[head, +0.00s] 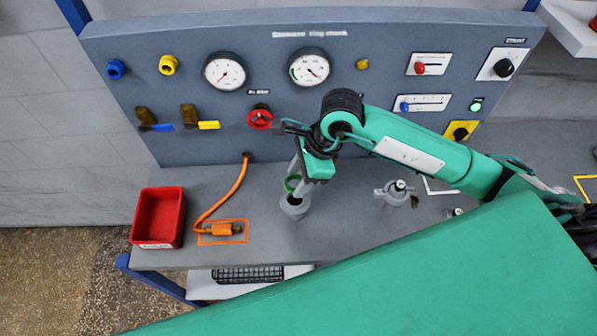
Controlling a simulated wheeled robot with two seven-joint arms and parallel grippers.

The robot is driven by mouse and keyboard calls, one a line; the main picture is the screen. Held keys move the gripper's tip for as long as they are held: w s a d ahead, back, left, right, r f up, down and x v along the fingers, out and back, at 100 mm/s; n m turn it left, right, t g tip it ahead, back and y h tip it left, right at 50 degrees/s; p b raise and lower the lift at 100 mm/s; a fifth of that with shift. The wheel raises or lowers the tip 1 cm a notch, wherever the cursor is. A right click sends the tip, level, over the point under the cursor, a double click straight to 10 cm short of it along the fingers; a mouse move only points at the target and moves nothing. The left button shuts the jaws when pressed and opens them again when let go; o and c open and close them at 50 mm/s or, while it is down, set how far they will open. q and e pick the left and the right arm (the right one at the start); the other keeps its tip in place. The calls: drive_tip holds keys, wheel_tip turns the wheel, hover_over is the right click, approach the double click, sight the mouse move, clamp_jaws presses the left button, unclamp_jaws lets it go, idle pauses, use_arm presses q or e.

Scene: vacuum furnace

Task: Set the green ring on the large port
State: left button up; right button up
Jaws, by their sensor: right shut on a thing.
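My right arm reaches in from the right over the bench. Its gripper (298,183) is shut on the green ring (291,184) and points down. The ring is a small green loop just above the large port (294,206), a grey upright fitting with a dark opening. From this angle the ring overlaps the far side of the port's mouth; I cannot tell whether they touch. The gripper's fingers hide part of the ring and port. My left gripper is not in view.
A grey panel (290,90) with gauges, knobs and valves stands behind the bench. A red bin (158,217) and an orange hose (233,192) with its connector lie left of the port. A smaller grey fitting (395,194) stands to the right.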

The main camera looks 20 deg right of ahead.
sight(293, 201)
drive_tip(key=shift+f+b, duration=0.9)
drive_tip(key=shift+f, duration=1.9)
drive_tip(key=shift+f+b, duration=0.45)
drive_tip(key=shift+b, duration=0.2)
drive_tip(key=shift+s, duration=0.1)
drive_tip(key=o, duration=1)
drive_tip(key=shift+f, duration=0.1)
drive_tip(key=b+v, duration=0.3)
drive_tip(key=v, duration=1.1)
